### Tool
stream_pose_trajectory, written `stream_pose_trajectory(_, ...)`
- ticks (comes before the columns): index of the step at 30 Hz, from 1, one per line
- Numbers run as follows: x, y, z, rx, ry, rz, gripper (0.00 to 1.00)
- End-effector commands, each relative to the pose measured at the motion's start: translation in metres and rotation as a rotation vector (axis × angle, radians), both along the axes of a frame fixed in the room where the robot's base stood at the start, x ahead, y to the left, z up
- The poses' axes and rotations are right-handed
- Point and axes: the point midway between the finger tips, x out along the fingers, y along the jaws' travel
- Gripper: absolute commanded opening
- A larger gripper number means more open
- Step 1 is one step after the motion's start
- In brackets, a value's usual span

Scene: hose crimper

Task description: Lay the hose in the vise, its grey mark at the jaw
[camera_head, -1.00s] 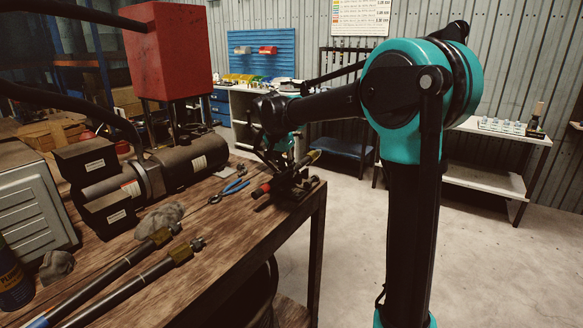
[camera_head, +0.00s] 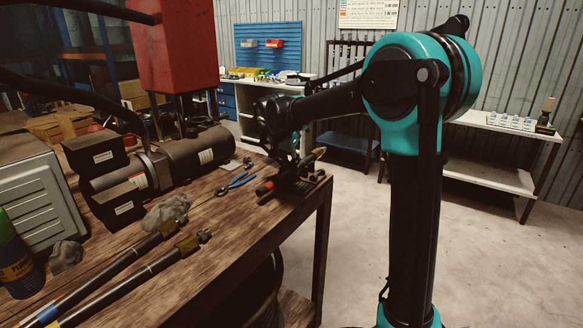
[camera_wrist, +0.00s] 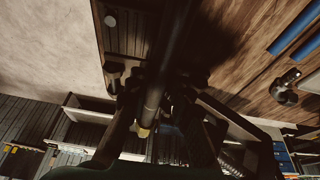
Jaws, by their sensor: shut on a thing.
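The vise (camera_head: 292,190) is a dark metal tool with a red-ended handle (camera_head: 265,187), near the bench's far right corner. My gripper (camera_wrist: 158,88) is shut on a dark hose (camera_wrist: 152,98) that runs lengthwise through the wrist view and ends in a brass-coloured fitting (camera_wrist: 144,131). In the head view, my gripper (camera_head: 288,152) is just above the vise, and a brass-coloured end shows beside it. My arm and the shadow hide much of the hose there. I cannot tell whether the hose rests in the jaw, nor make out its grey mark.
Two more dark hoses (camera_head: 138,273) with brass ends lie on the wooden bench (camera_head: 232,235). Blue-handled pliers (camera_head: 238,181) lie left of the vise. Crumpled grey rags (camera_head: 167,212) and a large machine with a red block (camera_head: 178,45) take up the bench's left side.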

Motion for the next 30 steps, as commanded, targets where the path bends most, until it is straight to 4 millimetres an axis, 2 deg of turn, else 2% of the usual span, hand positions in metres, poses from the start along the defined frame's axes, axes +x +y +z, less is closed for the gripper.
stream_pose_trajectory(14,0.0002,-0.0001,-0.0026,-0.001,-0.001,0.000,0.00)
stream_pose_trajectory(15,0.0002,-0.0001,-0.0026,-0.001,-0.001,0.000,0.22)
stream_pose_trajectory(21,0.0001,0.0000,-0.0027,0.000,0.000,0.000,0.45)
stream_pose_trajectory(30,-0.0003,0.0003,-0.0018,0.000,0.000,0.000,0.45)
